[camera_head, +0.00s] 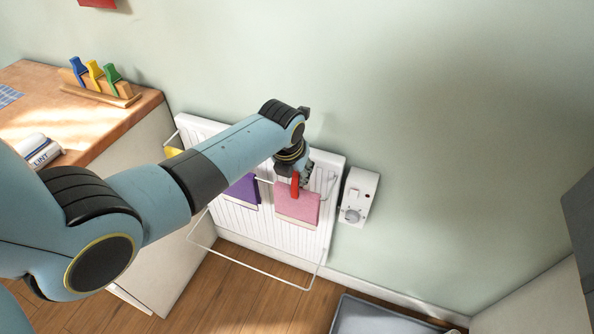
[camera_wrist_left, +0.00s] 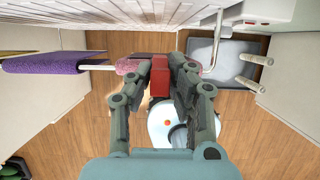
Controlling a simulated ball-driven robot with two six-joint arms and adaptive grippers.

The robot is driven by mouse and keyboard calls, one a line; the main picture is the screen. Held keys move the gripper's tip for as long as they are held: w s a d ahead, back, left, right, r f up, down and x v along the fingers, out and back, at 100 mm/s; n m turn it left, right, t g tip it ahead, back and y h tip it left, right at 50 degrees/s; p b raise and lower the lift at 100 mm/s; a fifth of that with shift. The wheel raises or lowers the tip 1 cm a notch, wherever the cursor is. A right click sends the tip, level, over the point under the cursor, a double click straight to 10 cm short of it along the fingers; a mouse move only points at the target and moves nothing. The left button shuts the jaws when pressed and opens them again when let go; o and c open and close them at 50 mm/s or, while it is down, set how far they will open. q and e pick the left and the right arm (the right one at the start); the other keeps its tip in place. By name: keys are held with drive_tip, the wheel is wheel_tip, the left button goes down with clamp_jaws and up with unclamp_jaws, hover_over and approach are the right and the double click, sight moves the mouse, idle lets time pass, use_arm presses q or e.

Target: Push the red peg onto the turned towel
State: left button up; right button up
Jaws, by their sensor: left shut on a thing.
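My left gripper (camera_head: 301,182) is shut on the red peg (camera_head: 295,184). In the left wrist view, the peg (camera_wrist_left: 159,76) sits between the fingers (camera_wrist_left: 160,72). In the head view, the peg overlaps the upper part of the pink towel (camera_head: 298,209); I cannot tell whether they touch. The pink towel also shows in the left wrist view (camera_wrist_left: 130,66), just left of the fingers and partly hidden by them. A purple towel (camera_head: 243,190) hangs to its left, partly behind my arm. Only a bit of a yellow towel (camera_head: 173,153) shows. I cannot tell which towel is turned. My right gripper is out of view.
The towels hang in front of a white radiator (camera_head: 328,172) with wire rails. A white control box (camera_head: 358,196) is on the wall to its right. Blue, yellow and green pegs stand in a wooden holder (camera_head: 104,93) on the counter. A grey tray (camera_head: 380,318) lies on the floor.

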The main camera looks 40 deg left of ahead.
use_arm(q)
drive_tip(key=shift+f+b, duration=0.65)
drive_tip(key=shift+f, duration=0.3)
drive_tip(key=o, duration=0.9)
wheel_tip(320, 180, up, 7)
drive_tip(key=p, duration=0.7)
drive_tip(key=shift+p, duration=0.35)
